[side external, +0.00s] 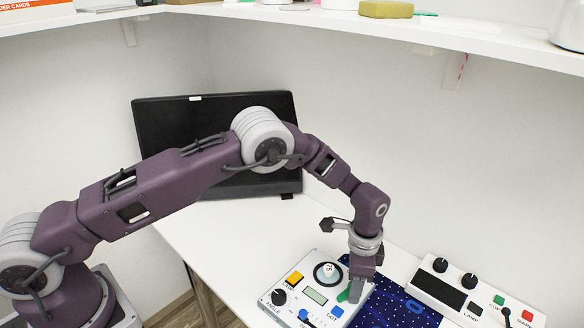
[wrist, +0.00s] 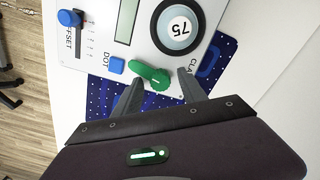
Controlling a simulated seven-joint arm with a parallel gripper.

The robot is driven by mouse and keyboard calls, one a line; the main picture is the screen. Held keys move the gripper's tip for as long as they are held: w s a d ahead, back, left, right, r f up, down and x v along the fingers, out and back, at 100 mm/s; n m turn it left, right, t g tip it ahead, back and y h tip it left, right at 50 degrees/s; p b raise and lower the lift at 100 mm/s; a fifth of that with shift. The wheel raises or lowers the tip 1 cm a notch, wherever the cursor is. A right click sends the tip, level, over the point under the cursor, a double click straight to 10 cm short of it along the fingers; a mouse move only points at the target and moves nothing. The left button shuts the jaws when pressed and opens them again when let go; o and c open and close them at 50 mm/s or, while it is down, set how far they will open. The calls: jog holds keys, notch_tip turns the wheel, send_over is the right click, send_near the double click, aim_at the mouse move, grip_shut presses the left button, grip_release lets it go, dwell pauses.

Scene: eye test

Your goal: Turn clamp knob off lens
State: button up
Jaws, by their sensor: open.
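The green clamp knob (wrist: 152,76) sits on a white control panel (wrist: 98,38), beside a label partly hidden that starts "CLA". Its long end points to the upper left in the wrist view, toward the blue DOT button (wrist: 117,65). The round lens (wrist: 179,26), marked 75, lies above and right of the knob, with a gap between them. My gripper (wrist: 160,80) is open, with one finger on each side of the knob; I cannot tell whether they touch it. In the side view, the knob (side external: 344,296) is partly hidden by my gripper (side external: 354,290).
The panel also bears a blue OFFSET slider (wrist: 69,18), a yellow button (side external: 294,279), a black ANGLE knob (side external: 279,297) and a display (side external: 316,296). A blue mat (side external: 402,309) lies beneath. A second panel (side external: 440,290) stands right, a dark monitor (side external: 160,125) behind.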

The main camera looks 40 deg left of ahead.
jog(key=m, duration=0.4)
jog(key=shift+m, duration=0.3)
notch_tip(320, 180, up, 7)
jog(key=shift+r, duration=0.1)
jog(key=s+a+r+n+t, duration=0.1)
jog(key=s+a+r+n, duration=0.1)
jog(key=r, duration=0.6)
jog(key=s+a+r+n, duration=0.3)
jog(key=s+a+r, duration=0.1)
jog(key=r, duration=0.4)
jog(key=s+a+r+n+t, duration=0.1)
jog(key=s+a+r, duration=0.3)
jog(key=r, duration=0.4)
jog(key=shift+a+r+n+t+h, duration=0.3)
jog(key=shift+a+n, duration=0.1)
jog(key=shift+n, duration=0.5)
